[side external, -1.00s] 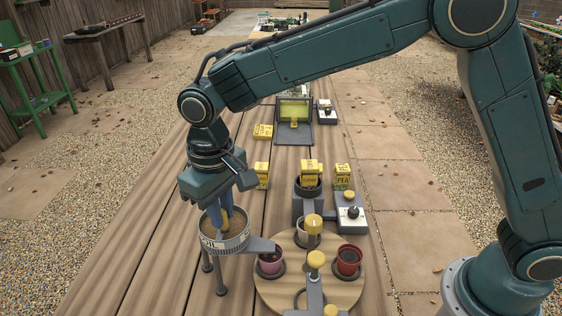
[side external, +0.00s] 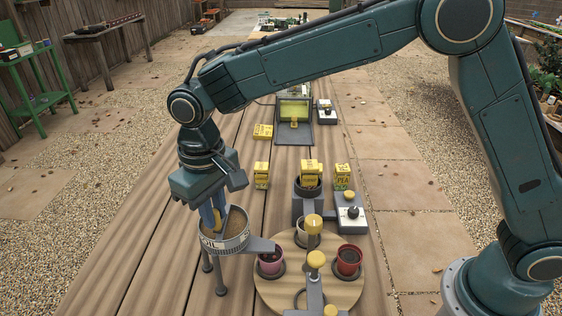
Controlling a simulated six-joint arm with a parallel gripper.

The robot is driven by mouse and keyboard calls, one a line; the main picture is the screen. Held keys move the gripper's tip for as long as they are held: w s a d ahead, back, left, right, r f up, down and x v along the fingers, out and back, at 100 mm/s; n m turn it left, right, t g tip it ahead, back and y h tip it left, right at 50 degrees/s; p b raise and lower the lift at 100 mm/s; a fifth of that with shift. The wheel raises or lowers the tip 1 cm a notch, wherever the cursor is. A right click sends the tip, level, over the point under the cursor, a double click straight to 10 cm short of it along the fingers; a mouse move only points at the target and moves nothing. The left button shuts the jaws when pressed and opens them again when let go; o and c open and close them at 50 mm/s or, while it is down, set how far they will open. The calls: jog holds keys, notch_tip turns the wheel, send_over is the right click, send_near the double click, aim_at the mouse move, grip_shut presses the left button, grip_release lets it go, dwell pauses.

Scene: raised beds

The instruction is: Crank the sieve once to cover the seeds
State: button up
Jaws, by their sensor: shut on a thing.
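The sieve (side external: 233,247) is a round grey drum labelled "SOIL" with brown soil inside, standing on thin legs at the left of the round wooden turntable (side external: 342,296). My gripper (side external: 215,224) points down at the sieve's left rear side and is shut on the yellow crank handle (side external: 216,218), which its fingers partly hide. A grey arm from the sieve reaches to the pink pot (side external: 271,262) on the turntable. A red pot (side external: 348,261) with dark soil sits at the right. A pale pot (side external: 302,233) is partly hidden behind a yellow knob. I cannot make out any seeds.
A grey control box (side external: 351,218) stands at the right. The planks left of the sieve are clear.

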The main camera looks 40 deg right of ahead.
jog(key=shift+a, duration=0.1)
jog(key=shift+w+a, duration=0.25)
jog(key=shift+w, duration=0.35)
